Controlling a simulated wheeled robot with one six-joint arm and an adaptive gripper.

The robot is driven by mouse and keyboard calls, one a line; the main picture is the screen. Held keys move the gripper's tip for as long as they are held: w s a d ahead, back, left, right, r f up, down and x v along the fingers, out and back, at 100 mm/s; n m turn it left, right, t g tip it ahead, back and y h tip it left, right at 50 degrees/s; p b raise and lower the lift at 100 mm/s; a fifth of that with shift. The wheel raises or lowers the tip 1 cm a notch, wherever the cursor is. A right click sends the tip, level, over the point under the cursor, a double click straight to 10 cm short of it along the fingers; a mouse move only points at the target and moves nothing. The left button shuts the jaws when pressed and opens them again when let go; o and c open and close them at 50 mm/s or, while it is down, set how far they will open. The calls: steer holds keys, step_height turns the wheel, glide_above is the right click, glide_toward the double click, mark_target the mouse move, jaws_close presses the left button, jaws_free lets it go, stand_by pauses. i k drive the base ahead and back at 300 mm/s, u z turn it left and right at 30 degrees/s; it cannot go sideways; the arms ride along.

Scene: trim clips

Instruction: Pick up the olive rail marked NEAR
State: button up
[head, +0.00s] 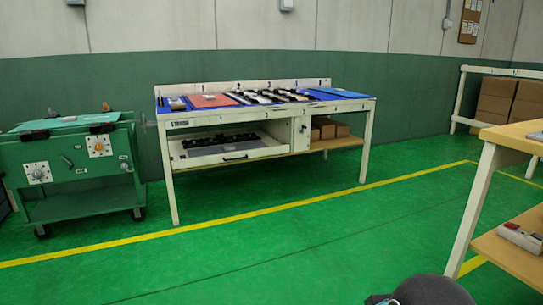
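I cannot make out an olive rail or the marking NEAR on anything in the head view. Several small black and pale long parts (268,96) lie on the top of the cream workbench (167,180), too small to tell apart. The open drawer (230,155) below holds more dark parts, also too small to read. My gripper does not show. Only a dark rounded part of my own arm (430,291) shows at the bottom edge.
A green wheeled cart (75,206) stands left of the workbench. A wooden-topped table (484,190) with a lower shelf stands close on the right. A rack with cardboard boxes (497,97) is behind it. The green floor between is clear, crossed by yellow lines.

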mark_target(293, 90)
steer(key=u, duration=0.05)
steer(key=i, duration=3.65)
steer(key=z, duration=0.2)
